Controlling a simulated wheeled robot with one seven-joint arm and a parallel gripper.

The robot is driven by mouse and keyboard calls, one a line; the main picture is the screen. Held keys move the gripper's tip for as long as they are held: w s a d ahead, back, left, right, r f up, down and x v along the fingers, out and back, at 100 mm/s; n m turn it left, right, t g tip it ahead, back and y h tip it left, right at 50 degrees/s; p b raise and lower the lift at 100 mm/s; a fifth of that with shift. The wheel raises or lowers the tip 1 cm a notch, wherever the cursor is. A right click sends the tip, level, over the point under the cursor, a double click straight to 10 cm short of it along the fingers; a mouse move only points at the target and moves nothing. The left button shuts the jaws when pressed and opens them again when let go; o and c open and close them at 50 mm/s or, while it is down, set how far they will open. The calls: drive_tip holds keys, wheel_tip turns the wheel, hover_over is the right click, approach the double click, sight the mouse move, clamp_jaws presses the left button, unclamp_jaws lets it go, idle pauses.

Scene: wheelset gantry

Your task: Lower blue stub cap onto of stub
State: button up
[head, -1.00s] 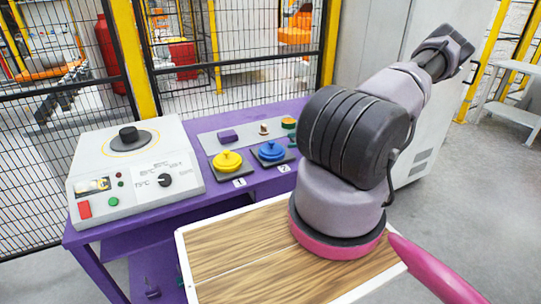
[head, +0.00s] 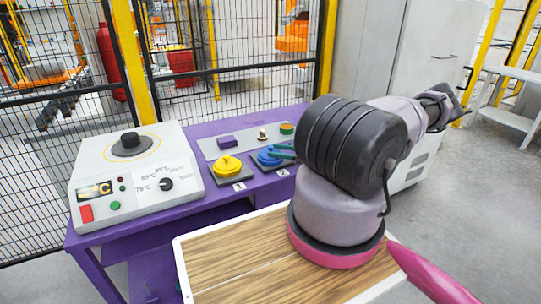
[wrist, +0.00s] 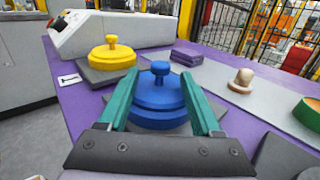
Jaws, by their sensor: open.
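The blue stub cap (wrist: 158,97) is a round stepped lid with a knob on top. It sits upright on a dark square plate marked 2; it also shows in the head view (head: 268,157), partly hidden by a finger. My gripper (wrist: 165,98) is open, with its teal fingers on either side of the cap; contact cannot be made out. In the head view the teal fingertips (head: 282,150) reach the cap from the right. Any stub under the cap is hidden. A dark stub (head: 130,142) stands on the white control unit at the left.
A yellow cap (wrist: 112,54) sits on plate 1 beside the blue one. A purple block (wrist: 187,57), a tan knobbed piece (wrist: 243,80) and a green-rimmed orange piece (wrist: 312,112) stand on the grey strip behind. The control unit (head: 150,185) fills the purple table's left end.

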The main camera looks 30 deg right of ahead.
drive_tip(key=shift+x, duration=1.35)
clamp_jaws()
drive_tip(key=shift+r, duration=0.1)
